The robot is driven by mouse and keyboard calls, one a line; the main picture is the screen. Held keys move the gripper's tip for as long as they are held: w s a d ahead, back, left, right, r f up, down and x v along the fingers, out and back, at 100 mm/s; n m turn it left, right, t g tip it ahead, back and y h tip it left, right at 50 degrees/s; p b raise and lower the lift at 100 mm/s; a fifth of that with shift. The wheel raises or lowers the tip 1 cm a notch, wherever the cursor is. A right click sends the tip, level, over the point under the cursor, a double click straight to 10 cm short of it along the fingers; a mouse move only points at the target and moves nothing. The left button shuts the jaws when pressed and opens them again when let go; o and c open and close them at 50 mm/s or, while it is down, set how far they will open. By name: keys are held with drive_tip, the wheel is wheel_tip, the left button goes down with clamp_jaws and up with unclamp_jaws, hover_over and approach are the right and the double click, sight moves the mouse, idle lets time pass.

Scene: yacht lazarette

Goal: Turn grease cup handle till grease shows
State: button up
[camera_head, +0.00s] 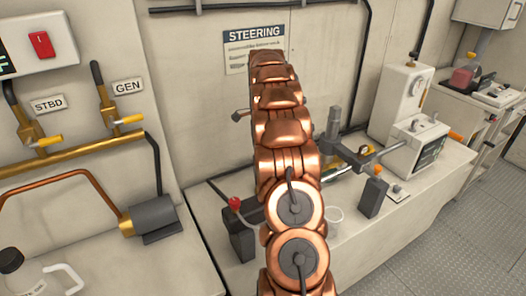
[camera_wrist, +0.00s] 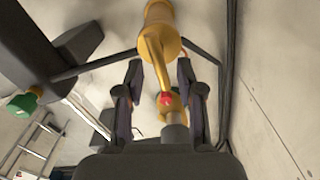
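In the wrist view my gripper (camera_wrist: 160,72) is open, with one dark finger on each side of a brass-yellow fitting (camera_wrist: 158,28). A narrow yellow arm of the fitting comes down between the fingers, close to a small red spot (camera_wrist: 165,98) and a grey cylinder (camera_wrist: 175,136). I cannot tell whether either finger touches these parts. Which part is the grease cup handle is not clear, and I cannot tell whether the red spot is grease. In the head view my copper arm hides my gripper and the place where it works.
A STEERING sign (camera_head: 253,48) hangs on the wall behind my arm. On the bench stand a red-knobbed lever (camera_head: 235,203), a clear cup (camera_head: 333,220), a dark box (camera_head: 373,197) and a white instrument box (camera_head: 415,150). Brass valves (camera_head: 30,135) line the left wall. Floor (camera_head: 440,255) is clear at right.

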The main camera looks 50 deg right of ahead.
drive_tip(key=shift+f+p, duration=0.6)
drive_tip(key=shift+f, duration=1.85)
clamp_jaws()
